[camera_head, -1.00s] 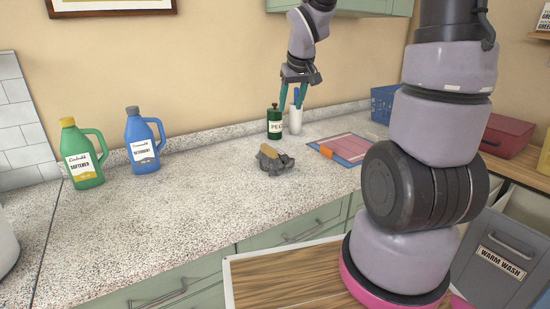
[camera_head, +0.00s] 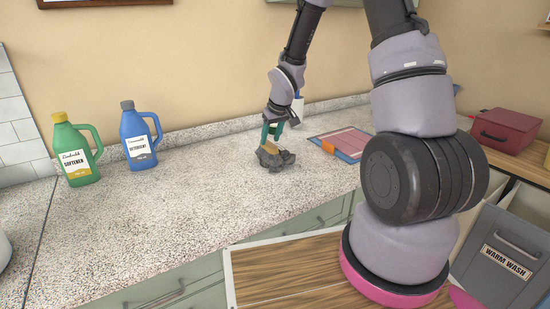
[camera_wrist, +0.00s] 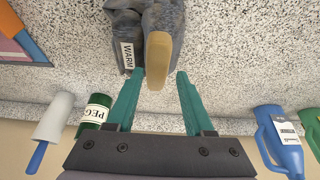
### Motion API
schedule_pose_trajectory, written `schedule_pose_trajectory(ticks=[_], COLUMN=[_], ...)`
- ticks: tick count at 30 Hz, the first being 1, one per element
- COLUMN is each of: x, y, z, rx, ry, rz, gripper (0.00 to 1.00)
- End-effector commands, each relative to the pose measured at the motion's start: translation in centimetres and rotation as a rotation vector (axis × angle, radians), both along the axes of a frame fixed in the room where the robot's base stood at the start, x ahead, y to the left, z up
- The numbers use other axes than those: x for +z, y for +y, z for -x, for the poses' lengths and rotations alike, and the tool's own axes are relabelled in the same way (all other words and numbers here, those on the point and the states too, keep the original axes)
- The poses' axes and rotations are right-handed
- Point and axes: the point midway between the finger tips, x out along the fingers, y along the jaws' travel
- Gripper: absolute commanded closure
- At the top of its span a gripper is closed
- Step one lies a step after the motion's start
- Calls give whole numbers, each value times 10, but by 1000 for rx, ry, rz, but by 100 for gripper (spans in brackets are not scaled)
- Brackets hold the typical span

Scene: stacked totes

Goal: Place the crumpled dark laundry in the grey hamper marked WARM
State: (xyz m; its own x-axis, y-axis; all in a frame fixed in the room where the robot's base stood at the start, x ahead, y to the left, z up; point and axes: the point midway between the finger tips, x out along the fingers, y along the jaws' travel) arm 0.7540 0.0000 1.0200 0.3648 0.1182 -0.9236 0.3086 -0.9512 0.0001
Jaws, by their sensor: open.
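The crumpled dark laundry (camera_head: 279,161) lies in a grey heap on the speckled counter. In the wrist view the laundry (camera_wrist: 170,18) shows at the top, with a white WARM tag (camera_wrist: 127,58). A tan, rounded block (camera_wrist: 158,55) rests on or against it. My gripper (camera_head: 272,134) is just above the heap, fingers pointing down. In the wrist view my gripper (camera_wrist: 160,74) is open, its teal fingertips apart near the laundry and the block; contact cannot be told. The grey hamper (camera_head: 480,278), labelled WARM WASH, stands at lower right, open at the top.
A blue detergent jug (camera_head: 140,140) and a green softener jug (camera_head: 75,155) stand to the left. A green PEG container (camera_wrist: 96,111) and a white cylinder (camera_wrist: 54,117) stand near the gripper. A folder (camera_head: 345,143) lies right of the laundry. A red box (camera_head: 505,130) is farther right.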

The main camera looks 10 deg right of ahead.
Motion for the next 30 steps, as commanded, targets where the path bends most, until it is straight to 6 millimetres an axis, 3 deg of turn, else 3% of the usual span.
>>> schedule_pose_trajectory(ticks=[7, 17, 21, 30], x=[-34, -40, -40, -40], y=[1, 1, 1, 1], z=[-15, -18, -18, -18], rx=[1, 0, -1, -1], ry=[3, 0, 0, 0], rz=[0, 0, 0, 0], gripper=[48, 48, 100, 100])
